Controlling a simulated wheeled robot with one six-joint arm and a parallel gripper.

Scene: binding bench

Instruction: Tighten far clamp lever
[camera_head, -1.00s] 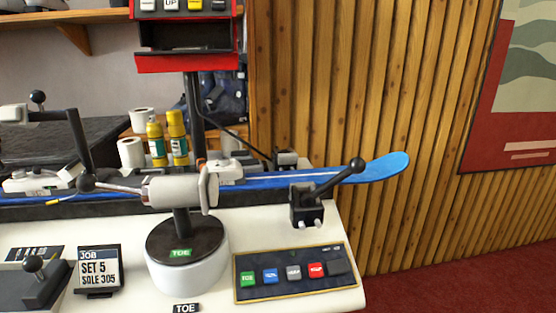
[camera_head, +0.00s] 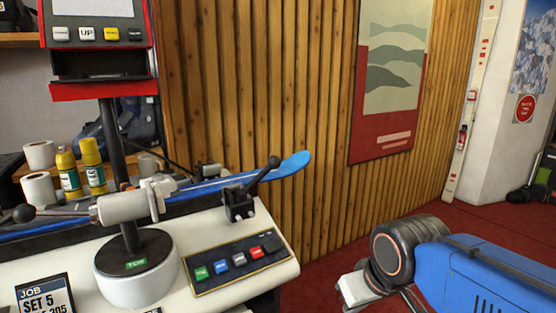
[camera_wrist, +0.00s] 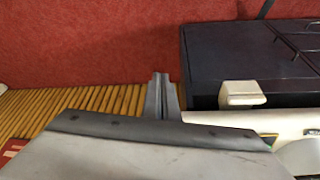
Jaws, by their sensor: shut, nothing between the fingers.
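A black clamp (camera_head: 238,205) with a ball-ended lever (camera_head: 262,173) stands at the right end of the bench, beside the blue ski (camera_head: 290,166). The lever slants up to the right. A second black ball knob (camera_head: 24,213) shows at the left edge; I cannot tell from here which lever counts as the far one. My gripper (camera_wrist: 161,80) shows in the wrist view with its fingers together and empty. In the head view my blue arm is at the lower right, off the bench and well apart from the clamp.
A panel of coloured buttons (camera_head: 238,261) lies on the bench in front of the clamp. A grey cylinder on a round base (camera_head: 138,280) stands left of it. Spray bottles (camera_head: 92,165) and paper rolls are behind. The slatted wall (camera_head: 260,90) is close behind the ski; red floor is right.

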